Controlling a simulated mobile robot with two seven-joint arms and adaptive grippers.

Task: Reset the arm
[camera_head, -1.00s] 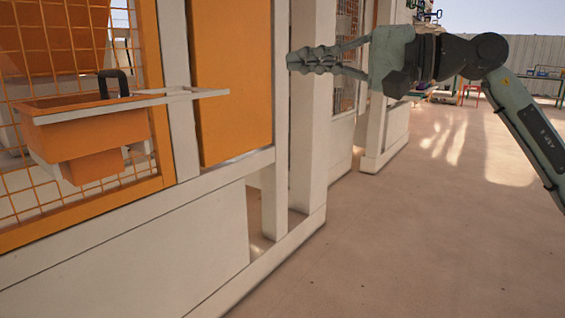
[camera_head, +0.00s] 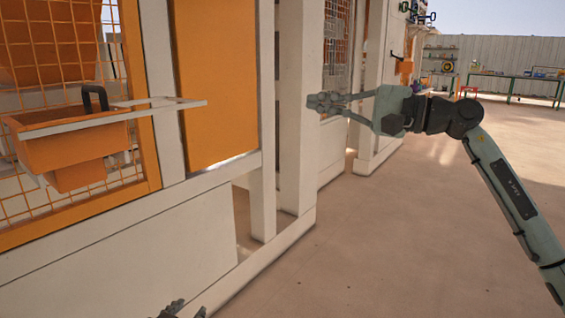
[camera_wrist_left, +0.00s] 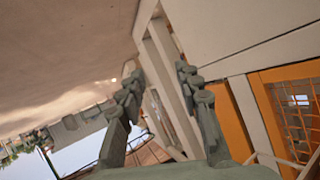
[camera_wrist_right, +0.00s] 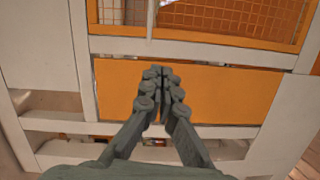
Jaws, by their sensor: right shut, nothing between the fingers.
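My right arm comes in from the right in the head view. Its gripper (camera_head: 322,103) points left in front of a white post of the machine, touching nothing that I can make out. In the right wrist view its fingers (camera_wrist_right: 160,85) are together and empty, facing an orange panel (camera_wrist_right: 215,92). Only the fingertips of my left gripper (camera_head: 186,311) show at the bottom edge of the head view. In the left wrist view its fingers (camera_wrist_left: 160,90) are apart with nothing between them. The white frame and floor lie beyond.
The white and orange machine (camera_head: 220,90) with mesh fills the left. An orange bin (camera_head: 62,140) with a black handle (camera_head: 95,98) hangs on it, with a pale rail jutting out. Open floor (camera_head: 400,240) lies to the right. Green tables (camera_head: 515,80) stand far back.

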